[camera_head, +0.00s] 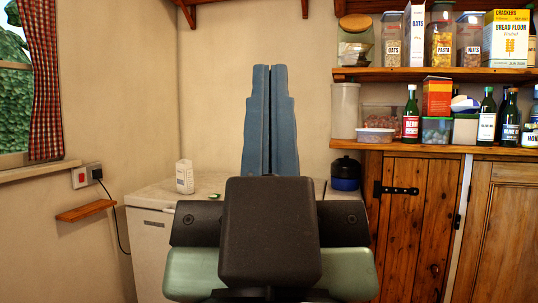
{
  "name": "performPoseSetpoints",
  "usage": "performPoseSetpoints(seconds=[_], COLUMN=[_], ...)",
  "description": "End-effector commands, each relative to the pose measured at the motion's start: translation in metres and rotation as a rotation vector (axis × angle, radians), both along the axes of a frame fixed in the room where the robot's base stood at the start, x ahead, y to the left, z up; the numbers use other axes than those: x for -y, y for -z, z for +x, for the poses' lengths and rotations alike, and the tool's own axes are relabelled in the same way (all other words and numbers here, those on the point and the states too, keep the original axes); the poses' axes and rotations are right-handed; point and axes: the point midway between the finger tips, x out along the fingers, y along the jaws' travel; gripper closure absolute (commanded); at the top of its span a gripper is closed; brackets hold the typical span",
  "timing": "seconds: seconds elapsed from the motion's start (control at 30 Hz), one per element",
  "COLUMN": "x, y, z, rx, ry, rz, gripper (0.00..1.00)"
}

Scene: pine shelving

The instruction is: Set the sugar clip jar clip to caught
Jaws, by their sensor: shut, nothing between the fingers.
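My gripper (269,72) fills the middle of the picture, seen from behind, with its two blue fingers pointing up and pressed together. It is shut and holds nothing. I cannot make out a jar labelled sugar or its clip. My gripper and wrist hide the middle of the white worktop (150,193), so a jar there would be out of sight.
A white paper bag (185,177) stands on the worktop at left, near a small green item. A dark blue pot (345,174) stands to the right. Shelves (440,75) with jars, cartons and bottles hang above wooden cupboards (415,205). A small ledge (86,211) juts from the left wall.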

Motion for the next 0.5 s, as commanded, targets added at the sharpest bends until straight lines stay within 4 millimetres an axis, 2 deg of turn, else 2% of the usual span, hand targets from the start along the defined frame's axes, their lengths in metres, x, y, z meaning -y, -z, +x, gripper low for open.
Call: performPoseSetpoints(seconds=[0.03, 0.5], x=[0.000, 0.000], y=[-0.037, -0.197], z=[0.000, 0.000], rx=[0.000, 0.000], ry=[-0.001, -0.004], rz=[0.001, 0.002], gripper=[1.00, 1.00])
